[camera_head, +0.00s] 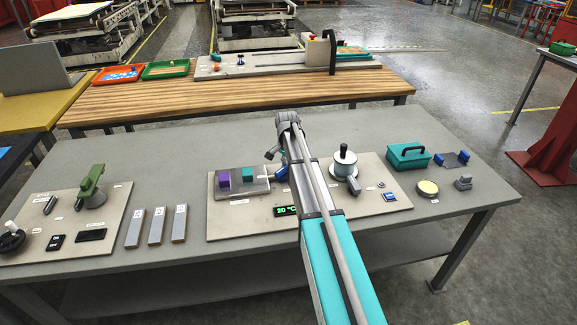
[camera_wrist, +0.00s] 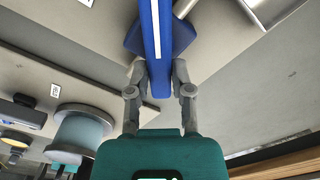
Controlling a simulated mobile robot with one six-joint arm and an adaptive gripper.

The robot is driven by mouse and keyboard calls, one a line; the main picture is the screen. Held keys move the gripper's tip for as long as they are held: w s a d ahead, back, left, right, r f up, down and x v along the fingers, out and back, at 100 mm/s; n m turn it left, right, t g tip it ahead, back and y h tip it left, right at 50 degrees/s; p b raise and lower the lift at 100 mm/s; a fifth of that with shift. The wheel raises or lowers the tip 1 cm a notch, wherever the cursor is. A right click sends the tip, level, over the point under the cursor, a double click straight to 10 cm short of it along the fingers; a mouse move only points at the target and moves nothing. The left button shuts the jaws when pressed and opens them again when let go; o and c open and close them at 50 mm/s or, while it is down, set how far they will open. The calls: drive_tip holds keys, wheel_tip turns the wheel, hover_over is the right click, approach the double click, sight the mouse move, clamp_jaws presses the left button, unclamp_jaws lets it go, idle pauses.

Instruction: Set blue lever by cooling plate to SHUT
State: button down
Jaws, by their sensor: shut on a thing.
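The blue lever (camera_wrist: 155,40) has a white stripe along it and a blue base in the wrist view. My gripper (camera_wrist: 154,72) has its two grey fingers closed on either side of the lever's end. A purple block (camera_head: 223,179) and a teal block (camera_head: 248,174) are on that plate. I cannot read a SHUT label or tell the lever's setting.
A white round device with a black knob (camera_head: 344,165) stands right of my arm. A display (camera_head: 287,211) reads 20 °C. A teal case (camera_head: 408,157) sits at the right. Three grey bars (camera_head: 155,226) and a board with a green device (camera_head: 92,188) lie to the left.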

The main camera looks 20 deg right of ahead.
drive_tip(key=n, duration=0.5)
drive_tip(key=shift+w+a+n, duration=0.4)
drive_tip(key=shift+a+n, duration=0.05)
drive_tip(key=shift+n, duration=1)
drive_tip(key=shift+a+n, duration=0.15)
drive_tip(key=shift+n, duration=1)
drive_tip(key=c, duration=0.5)
unclamp_jaws()
drive_tip(key=shift+m, duration=0.4)
